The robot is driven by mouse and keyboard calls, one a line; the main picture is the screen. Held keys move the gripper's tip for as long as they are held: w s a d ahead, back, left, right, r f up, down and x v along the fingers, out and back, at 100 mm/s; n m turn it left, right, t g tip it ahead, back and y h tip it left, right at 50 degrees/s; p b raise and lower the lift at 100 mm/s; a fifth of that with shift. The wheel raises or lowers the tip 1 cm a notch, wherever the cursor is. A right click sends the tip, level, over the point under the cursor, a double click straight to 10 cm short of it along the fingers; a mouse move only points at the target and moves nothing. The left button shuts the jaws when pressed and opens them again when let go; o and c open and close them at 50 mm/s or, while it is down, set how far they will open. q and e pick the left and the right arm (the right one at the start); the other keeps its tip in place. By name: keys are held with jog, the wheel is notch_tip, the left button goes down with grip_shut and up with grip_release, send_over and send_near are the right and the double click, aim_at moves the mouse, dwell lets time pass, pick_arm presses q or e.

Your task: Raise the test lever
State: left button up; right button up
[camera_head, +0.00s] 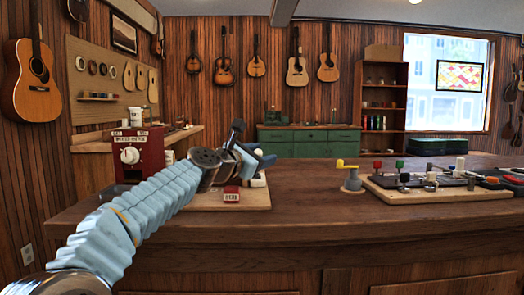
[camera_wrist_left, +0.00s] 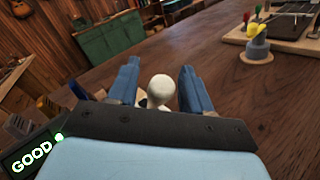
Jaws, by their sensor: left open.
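A white ball knob (camera_wrist_left: 161,88), which looks like the end of the test lever, sits between the two blue fingers of my left gripper (camera_wrist_left: 159,67) in the left wrist view. The fingers stand apart on either side of it; I cannot tell whether either touches it. In the head view the knob (camera_head: 258,152) shows small beside my left gripper (camera_head: 264,158), above a wooden board (camera_head: 252,201). The lever's shaft and pivot are hidden behind the gripper. A dark display (camera_wrist_left: 30,158) reads GOOD beside a lit green lamp (camera_wrist_left: 59,137). My right gripper is not in view.
A small red box (camera_head: 231,194) lies at the board's front. A red machine with a white dial (camera_head: 130,155) stands left. A yellow-handled fixture (camera_head: 352,178) and a board of tools (camera_head: 430,193) stand right. The counter (camera_head: 310,192) between is clear.

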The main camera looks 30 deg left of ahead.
pick_arm(q)
jog(key=shift+w, duration=0.3)
grip_shut()
dwell(0.3)
